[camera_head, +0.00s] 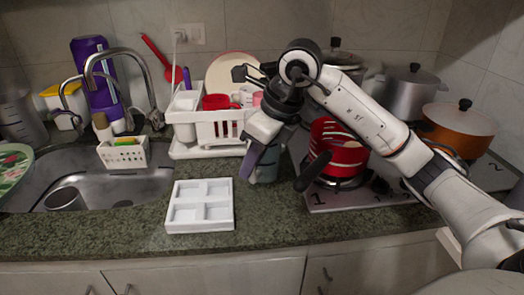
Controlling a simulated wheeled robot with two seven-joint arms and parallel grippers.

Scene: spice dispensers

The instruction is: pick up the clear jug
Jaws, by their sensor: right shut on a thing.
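The clear jug (267,169) stands on or just above the counter, right of the white dish rack. It looks see-through and grey-green. My right gripper (259,159) reaches down over it from the upper right and is shut on it. The hand and a dark finger hide the jug's top and left side. Whether its base touches the counter is hard to tell. My left gripper is out of view.
A white four-compartment tray (201,230) lies on the counter at front left. The dish rack (207,150) stands close behind. A red pot (338,158) with a dark handle sits on the stove (330,202) to the right. The sink (130,187) is at left.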

